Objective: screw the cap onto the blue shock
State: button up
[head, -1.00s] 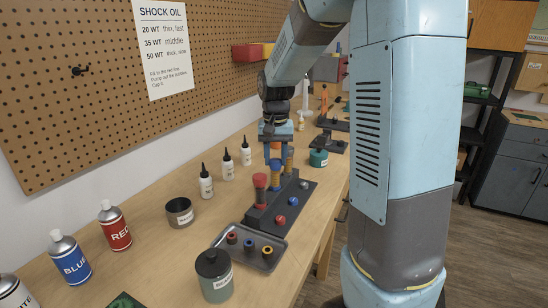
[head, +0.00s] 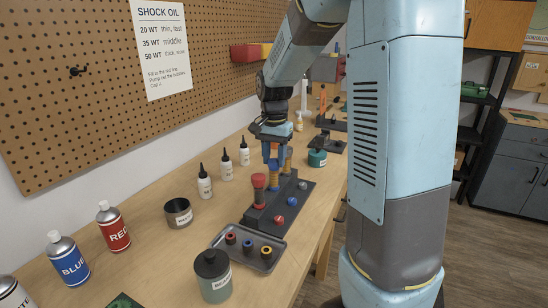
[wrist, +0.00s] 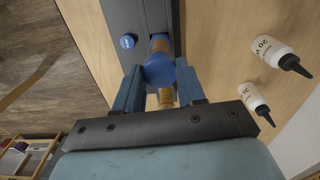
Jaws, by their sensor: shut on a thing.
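The blue shock (head: 273,182) stands upright in the middle of a dark stand (head: 266,216), between the red shock (head: 259,190) and the yellow shock (head: 289,160). The round blue cap (wrist: 158,70) shows in the wrist view over the shock's top. My gripper (wrist: 160,88) points down and is shut on the blue cap, with one finger on each side. The head view shows my gripper (head: 272,158) right over the blue shock. The fingers hide the joint between cap and shock, so I cannot tell how far it is seated.
A grey tray (head: 268,267) with small coloured-top parts lies near the stand. Several white dropper bottles (head: 226,166) stand to its left. A tin (head: 178,213), spray cans (head: 114,228) and a teal jar (head: 213,277) stand nearer. Bare wood lies between.

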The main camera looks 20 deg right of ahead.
jog(key=o, duration=1.2)
notch_tip(320, 180, up, 14)
jog(key=s+f+n+t, duration=0.1)
jog(key=s+n+t, duration=0.1)
jog(key=s, duration=0.6)
jog(key=s+n+t, duration=0.1)
jog(key=s+n, duration=0.2)
jog(key=s, duration=0.5)
jog(key=s+f+n+t, duration=0.1)
jog(key=s+n+t, duration=0.1)
jog(key=s, duration=0.7)
jog(key=shift+a+f+n+t, duration=0.2)
jog(key=shift+f+n+t, duration=0.1)
jog(key=shift+n, duration=0.4)
